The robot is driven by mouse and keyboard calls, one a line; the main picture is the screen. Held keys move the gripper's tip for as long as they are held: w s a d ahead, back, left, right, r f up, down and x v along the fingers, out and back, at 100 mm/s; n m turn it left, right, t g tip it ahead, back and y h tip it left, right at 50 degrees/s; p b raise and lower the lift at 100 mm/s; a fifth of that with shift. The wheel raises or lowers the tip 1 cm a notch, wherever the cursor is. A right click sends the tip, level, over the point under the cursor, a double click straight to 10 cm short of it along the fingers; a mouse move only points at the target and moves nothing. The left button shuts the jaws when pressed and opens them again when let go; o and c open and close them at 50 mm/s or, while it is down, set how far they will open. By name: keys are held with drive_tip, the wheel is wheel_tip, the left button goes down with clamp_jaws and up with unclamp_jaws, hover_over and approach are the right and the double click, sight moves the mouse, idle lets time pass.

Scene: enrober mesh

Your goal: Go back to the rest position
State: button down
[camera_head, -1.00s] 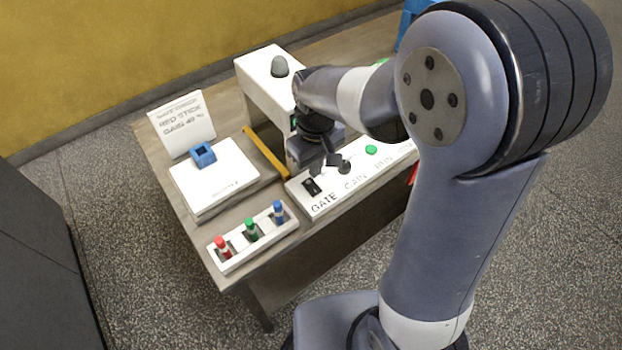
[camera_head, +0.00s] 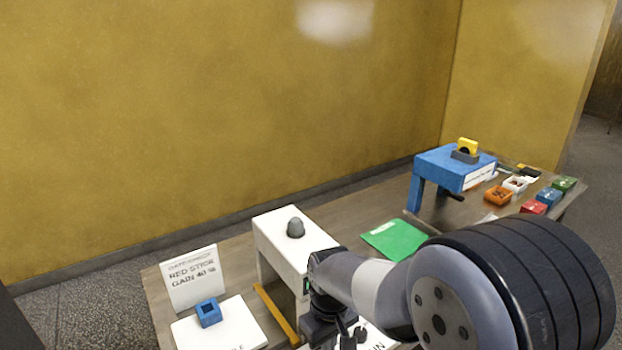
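My gripper (camera_head: 351,335) is at the bottom edge of the view, low in front of the white box with a grey dome. Its two dark fingers look apart, with nothing seen between them. My arm bends down to it from the lower right. The white control panel (camera_head: 378,338) with lettering lies under and beside the gripper and is mostly hidden or cut off.
A white box (camera_head: 268,246), a sign reading RED STICK GAIN 40 % (camera_head: 192,290) and a blue square holder (camera_head: 208,313) on a white block stand left. A green sheet (camera_head: 395,239), blue stand (camera_head: 436,165) and several coloured boxes lie right. A yellow wall is behind.

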drive_tip(key=shift+f+b, duration=0.95)
drive_tip(key=shift+f, duration=0.6)
drive_tip(key=shift+r, duration=0.15)
